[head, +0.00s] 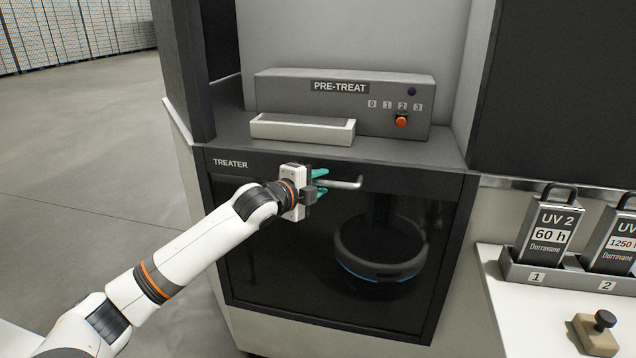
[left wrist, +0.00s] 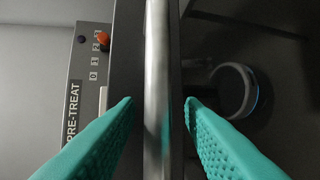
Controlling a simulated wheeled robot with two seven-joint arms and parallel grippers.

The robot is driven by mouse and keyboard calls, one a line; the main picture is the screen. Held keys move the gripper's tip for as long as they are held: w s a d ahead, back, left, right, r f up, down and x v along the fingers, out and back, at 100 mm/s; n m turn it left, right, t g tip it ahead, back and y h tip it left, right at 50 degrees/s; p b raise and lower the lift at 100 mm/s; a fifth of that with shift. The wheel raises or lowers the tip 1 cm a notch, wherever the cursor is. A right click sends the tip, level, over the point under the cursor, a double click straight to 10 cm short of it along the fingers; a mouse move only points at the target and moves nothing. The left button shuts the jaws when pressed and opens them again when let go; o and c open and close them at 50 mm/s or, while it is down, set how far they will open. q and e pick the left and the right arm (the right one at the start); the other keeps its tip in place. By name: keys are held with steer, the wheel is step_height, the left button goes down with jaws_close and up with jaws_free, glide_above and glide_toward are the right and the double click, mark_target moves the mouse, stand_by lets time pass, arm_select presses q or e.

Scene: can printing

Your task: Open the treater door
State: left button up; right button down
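The treater door (head: 290,250) is a dark glass panel in a black frame under the TREATER label, and it is shut. Its light metal bar handle (head: 343,183) runs across near the door's top edge. My left gripper (head: 322,183) is at the left part of the handle. In the left wrist view, the handle (left wrist: 158,80) passes between the two teal fingers of my left gripper (left wrist: 158,110), with a gap visible on each side. The fingers are open around the bar and not clamped on it. My right gripper is not in view.
A grey PRE-TREAT box (head: 340,100) with an orange knob (head: 401,121) and a pale tray (head: 302,130) sit above the door. A round dark device (head: 380,250) shows behind the glass. Labelled UV cartridges stand in a rack (head: 545,276) at right. Open floor lies left.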

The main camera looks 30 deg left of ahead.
arm_select(q)
steer(key=v, duration=0.6)
steer(key=shift+s+a+p, duration=0.1)
steer(key=shift+s+p, duration=0.2)
steer(key=shift+b+v, duration=0.95)
steer(key=shift+v, duration=1.8)
steer(key=shift+w, duration=0.1)
